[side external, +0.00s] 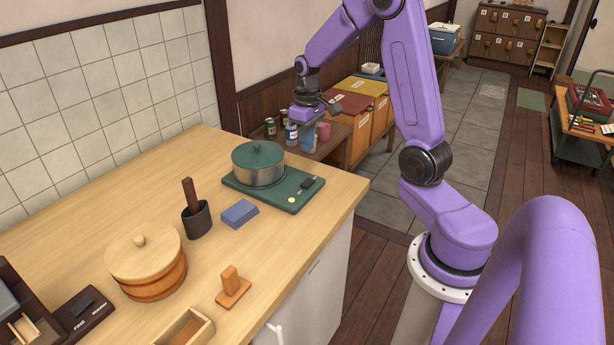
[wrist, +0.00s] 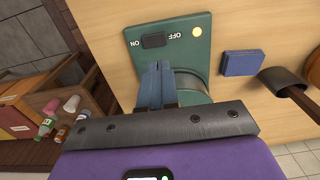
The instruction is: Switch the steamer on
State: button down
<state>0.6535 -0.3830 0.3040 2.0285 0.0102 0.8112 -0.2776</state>
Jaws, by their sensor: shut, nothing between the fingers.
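The steamer is a pot with a green lid (side external: 258,154) and a metal body, standing on a green base plate (side external: 240,187). In the wrist view the plate (wrist: 178,52) has a black switch (wrist: 153,41) between the ON and OFF labels, and a pale yellow round lamp (wrist: 197,31). I cannot tell which way the switch is set or whether the lamp is lit. The switch also shows in the side view (side external: 309,184). My gripper (side external: 306,138) is shut and empty, above and apart from the plate. In the wrist view its fingertips (wrist: 153,68) hide part of the pot.
A blue block (side external: 240,213), a dark holder (side external: 197,219) with a wooden handle and a lidded wooden tub (side external: 147,265) stand on the counter (side external: 85,210). Several bottles and cans (side external: 291,134) stand on a low table beyond the counter's far edge.

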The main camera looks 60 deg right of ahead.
aim_at(308, 185)
notch_tip(308, 185, down, 11)
jog(key=shift+f, duration=0.1)
dwell(0.3)
jog(key=shift+a+f, duration=0.1)
jog(key=shift+f, duration=0.1)
dwell(0.4)
jog(key=shift+d+r, duration=0.3)
jog(key=shift+d, duration=0.5)
notch_tip(308, 185, up, 14)
jog(key=d, duration=0.2)
dwell(0.4)
jog(key=shift+a, duration=0.15)
